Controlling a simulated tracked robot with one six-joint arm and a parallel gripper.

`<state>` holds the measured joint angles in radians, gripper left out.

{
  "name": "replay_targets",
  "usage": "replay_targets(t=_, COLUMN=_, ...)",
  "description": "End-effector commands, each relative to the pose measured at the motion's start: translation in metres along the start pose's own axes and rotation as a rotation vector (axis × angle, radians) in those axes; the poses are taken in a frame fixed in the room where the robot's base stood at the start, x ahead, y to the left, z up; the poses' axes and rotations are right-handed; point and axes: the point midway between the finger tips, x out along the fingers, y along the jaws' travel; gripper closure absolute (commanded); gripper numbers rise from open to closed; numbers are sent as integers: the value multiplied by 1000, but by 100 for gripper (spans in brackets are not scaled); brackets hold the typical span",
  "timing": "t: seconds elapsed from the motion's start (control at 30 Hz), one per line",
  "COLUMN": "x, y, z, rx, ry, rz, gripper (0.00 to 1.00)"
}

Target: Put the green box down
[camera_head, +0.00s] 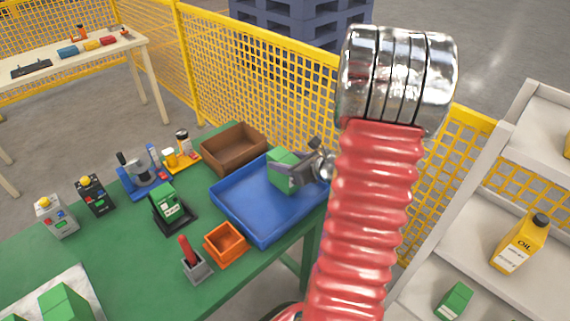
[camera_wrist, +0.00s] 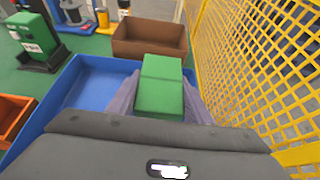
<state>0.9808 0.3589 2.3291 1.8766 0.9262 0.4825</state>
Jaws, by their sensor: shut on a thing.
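The green box (camera_head: 281,171) is between the fingers of my gripper (camera_head: 287,174), over the right part of the blue tray (camera_head: 232,222). In the wrist view the green box (camera_wrist: 160,84) stands out in front of my gripper (camera_wrist: 160,108), with a grey finger on each side of it. My gripper is shut on the box. The blue tray (camera_wrist: 88,89) shows below and left of the box and looks otherwise empty. I cannot tell whether the box touches the tray floor.
A brown bin (camera_head: 233,148) stands behind the tray and an orange bin (camera_head: 226,243) in front. A green device (camera_head: 166,205) and a red-handled lever (camera_head: 190,259) stand left of the tray. A yellow mesh fence (camera_head: 270,75) runs close behind the green table.

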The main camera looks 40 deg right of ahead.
Motion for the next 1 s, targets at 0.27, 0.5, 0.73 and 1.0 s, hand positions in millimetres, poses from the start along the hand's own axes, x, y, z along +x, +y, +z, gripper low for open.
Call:
replay_targets(t=0.27, x=6, y=0, z=-13, rx=-1, ry=-1, rz=-2, gripper=85)
replay_targets(t=0.5, x=6, y=-1, z=-14, rx=0, ry=0, rz=-2, gripper=85)
replay_targets(t=0.73, x=7, y=0, z=-15, rx=0, ry=1, rz=-2, gripper=42)
replay_targets(t=1.0, x=6, y=-1, z=-15, rx=0, ry=0, rz=-2, gripper=36)
